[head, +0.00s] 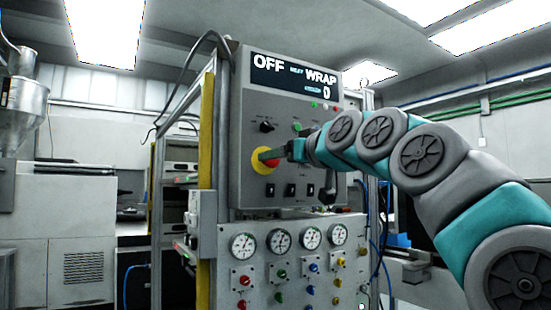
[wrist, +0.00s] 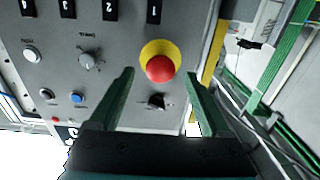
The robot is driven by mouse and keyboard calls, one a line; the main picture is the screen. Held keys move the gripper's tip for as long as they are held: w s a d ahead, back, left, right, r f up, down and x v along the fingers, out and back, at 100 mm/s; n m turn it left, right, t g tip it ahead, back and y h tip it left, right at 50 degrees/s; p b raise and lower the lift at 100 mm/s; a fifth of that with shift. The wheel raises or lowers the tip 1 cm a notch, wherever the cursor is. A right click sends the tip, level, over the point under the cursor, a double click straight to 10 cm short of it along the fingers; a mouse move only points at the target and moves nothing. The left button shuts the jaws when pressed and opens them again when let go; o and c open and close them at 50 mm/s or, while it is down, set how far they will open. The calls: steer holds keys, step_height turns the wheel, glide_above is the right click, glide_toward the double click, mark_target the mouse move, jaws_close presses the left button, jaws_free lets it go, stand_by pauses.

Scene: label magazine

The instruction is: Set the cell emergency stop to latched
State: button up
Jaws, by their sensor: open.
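The emergency stop is a red mushroom button on a round yellow plate (head: 257,162), on the left side of the grey control panel (head: 247,98). In the wrist view the red button (wrist: 160,69) is whole and uncovered, a little beyond the fingertips. My gripper (head: 274,155) is in front of the button in the head view and partly hides it. In the wrist view my gripper (wrist: 162,75) is open and empty, with its two green fingers apart on either side of the button. I cannot tell whether the button is pressed in.
A black selector knob (wrist: 157,101) sits close to the button, between the fingers in the wrist view. Black rocker switches (head: 291,190) line the panel below it. A lower panel holds several gauges (head: 311,237) and coloured knobs. A yellow post (head: 206,190) stands to the left.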

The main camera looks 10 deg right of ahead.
steer(key=x, duration=0.2)
steer(key=shift+w+a, duration=0.15)
steer(key=shift+w, duration=0.15)
jaws_close()
stand_by(0.5)
stand_by(0.8)
